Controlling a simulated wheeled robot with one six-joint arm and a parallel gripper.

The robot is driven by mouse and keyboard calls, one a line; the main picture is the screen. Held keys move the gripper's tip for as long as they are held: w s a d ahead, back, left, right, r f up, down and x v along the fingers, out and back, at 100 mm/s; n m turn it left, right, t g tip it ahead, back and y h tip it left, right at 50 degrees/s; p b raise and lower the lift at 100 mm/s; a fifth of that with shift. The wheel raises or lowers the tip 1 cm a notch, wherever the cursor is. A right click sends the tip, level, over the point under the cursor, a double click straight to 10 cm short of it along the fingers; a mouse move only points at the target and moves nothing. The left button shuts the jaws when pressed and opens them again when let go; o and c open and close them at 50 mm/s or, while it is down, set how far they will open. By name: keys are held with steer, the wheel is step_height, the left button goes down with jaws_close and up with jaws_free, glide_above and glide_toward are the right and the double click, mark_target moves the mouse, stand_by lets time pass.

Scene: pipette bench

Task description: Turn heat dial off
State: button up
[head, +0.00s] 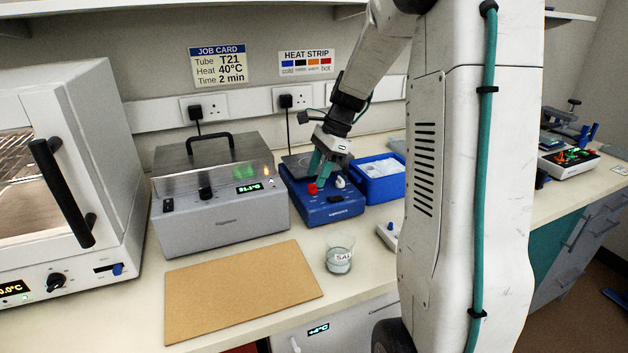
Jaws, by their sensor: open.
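A blue hotplate-like unit (335,211) stands on the bench behind the glass beaker. Its front slope carries a red dial (312,189) and a white dial (340,182); the markings are too small to read, so I cannot tell either dial's setting. My gripper (318,181) points down at the red dial with its teal fingers. It is open, with the fingers close around or beside the dial; I cannot tell whether they touch it. The fingers partly cover the unit's top and the dial area.
A grey lidded bath (222,218) with a lit display stands left of the blue unit. A blue tub (380,188) sits close on its right. A beaker (339,260) and a brown board (245,292) lie in front. A white oven (105,150) is far left.

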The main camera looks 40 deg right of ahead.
mark_target(312, 188)
steer(key=shift+x, duration=1.3)
jaws_close()
